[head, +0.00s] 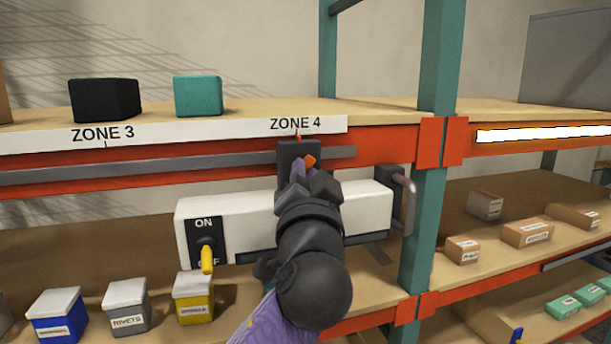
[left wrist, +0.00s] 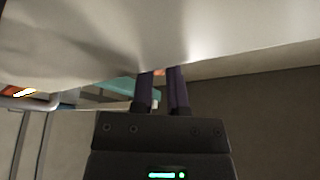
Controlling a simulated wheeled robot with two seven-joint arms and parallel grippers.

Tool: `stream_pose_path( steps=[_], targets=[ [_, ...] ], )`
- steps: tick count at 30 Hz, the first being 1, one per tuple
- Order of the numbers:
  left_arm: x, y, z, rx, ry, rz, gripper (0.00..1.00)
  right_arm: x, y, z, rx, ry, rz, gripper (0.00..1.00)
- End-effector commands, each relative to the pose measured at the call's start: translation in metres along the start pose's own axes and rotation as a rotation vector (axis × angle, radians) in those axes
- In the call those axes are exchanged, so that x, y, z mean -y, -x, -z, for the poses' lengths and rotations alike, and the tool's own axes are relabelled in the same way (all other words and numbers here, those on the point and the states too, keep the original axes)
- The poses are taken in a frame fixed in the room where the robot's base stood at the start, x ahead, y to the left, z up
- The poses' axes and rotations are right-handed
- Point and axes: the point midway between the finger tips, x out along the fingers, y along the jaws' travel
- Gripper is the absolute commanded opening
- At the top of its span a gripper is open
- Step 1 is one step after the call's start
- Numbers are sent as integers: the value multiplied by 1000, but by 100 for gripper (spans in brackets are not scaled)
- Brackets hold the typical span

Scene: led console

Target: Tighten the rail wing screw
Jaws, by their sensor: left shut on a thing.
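The rail wing screw (head: 309,160) is a small orange piece on the front of a dark slider block (head: 290,150). The block sits on the grey rail (head: 180,166) under the ZONE 4 label. My left gripper (head: 301,170) is at the wing screw with its purple fingers shut on it. The fingers and my arm hide much of the screw. In the left wrist view, an orange bit (left wrist: 158,72) shows by the fingertips (left wrist: 160,78).
A white console (head: 355,202) hangs below the rail, its yellow lever (head: 207,259) pointing down toward OFF. A green post (head: 431,190) stands to the right. Labelled bins (head: 124,305) sit on the lower shelf, and black and teal boxes (head: 198,95) on the upper one.

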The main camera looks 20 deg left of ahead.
Motion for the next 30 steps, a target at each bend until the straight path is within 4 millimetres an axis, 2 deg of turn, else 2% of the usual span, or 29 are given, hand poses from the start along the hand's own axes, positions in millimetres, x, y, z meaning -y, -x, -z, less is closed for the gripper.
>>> stream_pose_path(
  steps=[8, 30],
  targets=[
    [1, 0, 0, 0, -115, -49, 0, 0, 0, 0, 0, -1, 0, 54],
    [3, 0, 2, -1, -689, -287, 0, 1, 0, 0, -1, -1, 1, 54]
  ],
)
